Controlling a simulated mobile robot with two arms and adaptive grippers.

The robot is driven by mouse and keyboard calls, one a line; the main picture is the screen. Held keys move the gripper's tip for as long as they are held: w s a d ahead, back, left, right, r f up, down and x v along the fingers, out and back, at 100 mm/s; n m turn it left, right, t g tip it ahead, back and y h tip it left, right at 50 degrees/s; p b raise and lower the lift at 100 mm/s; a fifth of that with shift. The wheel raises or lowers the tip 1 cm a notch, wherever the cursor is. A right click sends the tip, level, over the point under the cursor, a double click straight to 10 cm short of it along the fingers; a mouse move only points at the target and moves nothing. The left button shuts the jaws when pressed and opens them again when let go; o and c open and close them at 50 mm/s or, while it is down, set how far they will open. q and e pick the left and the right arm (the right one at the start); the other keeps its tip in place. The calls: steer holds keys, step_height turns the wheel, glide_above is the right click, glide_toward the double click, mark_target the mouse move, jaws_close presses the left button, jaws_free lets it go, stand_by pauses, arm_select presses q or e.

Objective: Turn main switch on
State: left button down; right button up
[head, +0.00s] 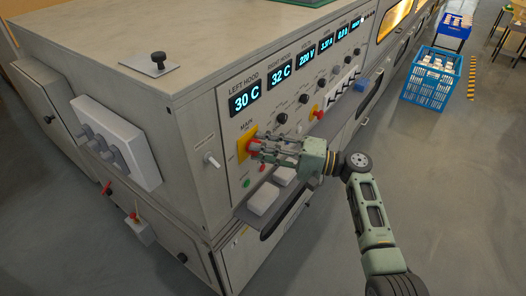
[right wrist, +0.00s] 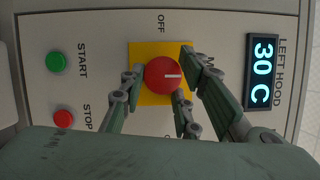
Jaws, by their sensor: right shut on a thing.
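The main switch is a round red knob (right wrist: 163,75) on a yellow square plate (right wrist: 146,52), below the LEFT HOOD display. In the head view the yellow plate (head: 243,146) is at the panel's left end. My right gripper (head: 262,146) is shut on the knob, with fingers on both sides of it in the right wrist view. The knob's white mark points right in that view, towards the partly hidden MAIN label. OFF is printed above the plate there; lettering below it is mostly covered by a finger. My left gripper is not in view.
Green START (right wrist: 56,62) and red STOP (right wrist: 64,119) buttons sit beside the switch. The LEFT HOOD display (head: 246,98) reads 30 C. A shelf with white blocks (head: 263,199) juts out below the panel.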

steer(key=shift+s+f+m, duration=0.25)
steer(key=shift+f+m, duration=0.3)
steer(key=shift+m, duration=0.05)
steer(key=o, duration=1)
steer(key=shift+a, duration=0.1)
steer(key=shift+o, duration=0.2)
steer(key=shift+r, duration=0.2)
steer(key=shift+r, duration=0.15)
steer(key=v, duration=1.2)
steer(key=shift+f, duration=0.3)
